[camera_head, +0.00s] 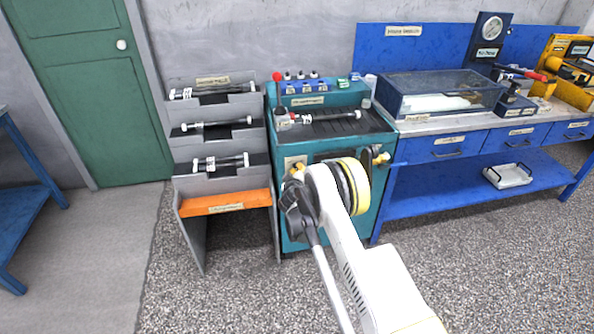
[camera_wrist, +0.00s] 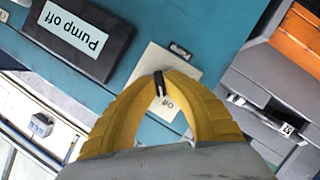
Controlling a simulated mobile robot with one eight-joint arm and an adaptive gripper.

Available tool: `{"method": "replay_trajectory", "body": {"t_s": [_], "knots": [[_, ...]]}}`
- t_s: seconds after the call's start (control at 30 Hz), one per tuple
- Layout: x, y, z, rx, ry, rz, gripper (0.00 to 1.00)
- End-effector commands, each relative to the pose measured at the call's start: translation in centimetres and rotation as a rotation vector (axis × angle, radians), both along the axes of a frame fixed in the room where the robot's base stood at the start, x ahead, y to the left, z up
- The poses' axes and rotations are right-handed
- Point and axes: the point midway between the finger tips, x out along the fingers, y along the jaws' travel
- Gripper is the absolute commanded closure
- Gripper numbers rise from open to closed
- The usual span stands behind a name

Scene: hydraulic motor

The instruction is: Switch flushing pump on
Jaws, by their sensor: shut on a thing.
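The flushing pump switch (camera_wrist: 159,80) is a small dark lever on a cream plate (camera_wrist: 187,68), seen in the wrist view. My gripper (camera_wrist: 160,92) has its yellow fingers closed around this lever. A small marking that seems to read "off" shows on the plate just below the fingertips. A dark panel (camera_wrist: 72,58) beside the plate carries a white label (camera_wrist: 72,27) reading "Pump off", upside down. In the head view my gripper (camera_head: 296,172) is at the left front of the teal cabinet (camera_head: 385,145), over the cream plate (camera_head: 294,161); my arm hides part of the front.
A grey rack (camera_head: 215,150) with several rods and an orange shelf (camera_head: 227,203) stands left of the cabinet. A blue workbench (camera_head: 470,150) with a clear tank (camera_head: 440,92) stands right. A green door (camera_head: 80,90) is far left. The floor in front is clear.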

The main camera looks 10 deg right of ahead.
Motion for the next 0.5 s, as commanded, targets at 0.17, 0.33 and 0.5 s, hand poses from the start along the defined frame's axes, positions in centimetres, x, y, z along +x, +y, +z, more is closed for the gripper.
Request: {"method": "replay_trajectory", "body": {"t_s": [0.17,0.33,0.5], "knots": [[0.0,-0.19,0.09,0.108,0.0,-0.002,1.0],[0.01,-0.19,0.1,0.256,-0.001,-0.001,1.0],[0.0,-0.25,0.13,0.419,-0.002,-0.002,1.0]]}}
